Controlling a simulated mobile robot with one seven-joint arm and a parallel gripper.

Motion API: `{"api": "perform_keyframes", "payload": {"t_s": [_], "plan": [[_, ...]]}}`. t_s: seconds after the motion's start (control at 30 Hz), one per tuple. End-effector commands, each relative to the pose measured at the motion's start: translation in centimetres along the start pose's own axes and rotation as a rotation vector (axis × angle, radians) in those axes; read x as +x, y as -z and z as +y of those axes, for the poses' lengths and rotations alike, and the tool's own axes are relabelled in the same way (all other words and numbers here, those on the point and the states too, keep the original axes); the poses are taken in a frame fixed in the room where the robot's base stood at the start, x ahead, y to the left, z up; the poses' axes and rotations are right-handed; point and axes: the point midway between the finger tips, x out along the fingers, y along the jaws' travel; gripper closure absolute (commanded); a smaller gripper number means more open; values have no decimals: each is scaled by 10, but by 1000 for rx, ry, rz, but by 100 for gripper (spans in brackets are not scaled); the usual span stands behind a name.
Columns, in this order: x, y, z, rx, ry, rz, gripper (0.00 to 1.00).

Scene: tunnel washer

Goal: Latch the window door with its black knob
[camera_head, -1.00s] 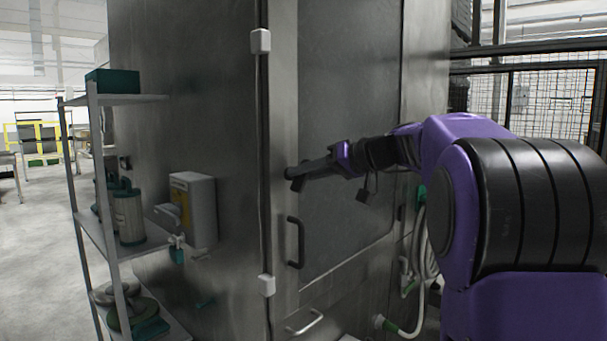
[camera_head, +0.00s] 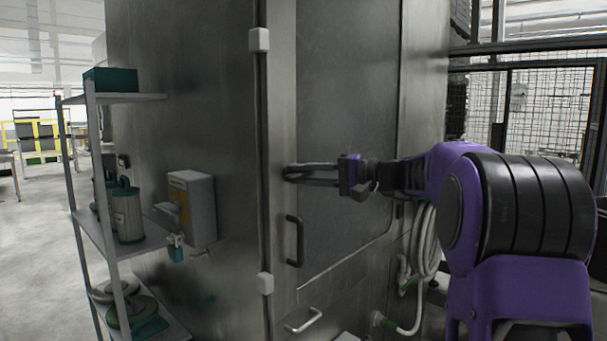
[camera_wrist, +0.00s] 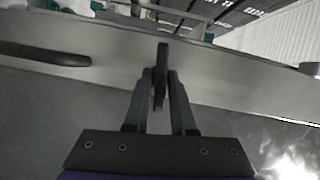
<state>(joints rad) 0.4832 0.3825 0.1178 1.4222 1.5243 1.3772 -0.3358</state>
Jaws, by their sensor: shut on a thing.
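The window door (camera_head: 345,120) is a tall grey panel in a steel frame, standing closed or nearly so; I cannot tell which. My gripper (camera_head: 290,172) reaches in from the right to the left edge strip of this door. In the wrist view the fingers of my gripper (camera_wrist: 161,85) are closed on both sides of the black knob (camera_wrist: 162,58), a narrow dark upright piece against the pale door frame. In the head view the knob is hidden by the fingers. Whether the latch is engaged cannot be seen.
A black bar handle (camera_head: 295,240) sits below my gripper and shows at left in the wrist view (camera_wrist: 45,53). White hinge-like blocks (camera_head: 259,40) line the seam. A shelf (camera_head: 108,228) and a white box (camera_head: 195,205) stand left. A hose (camera_head: 422,245) hangs right.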

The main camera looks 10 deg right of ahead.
Motion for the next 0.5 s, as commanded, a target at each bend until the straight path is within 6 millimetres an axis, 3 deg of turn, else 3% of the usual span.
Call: {"api": "perform_keyframes", "payload": {"t_s": [0.5], "plan": [[0, 0, 0, 122, 53, 2, 100]]}}
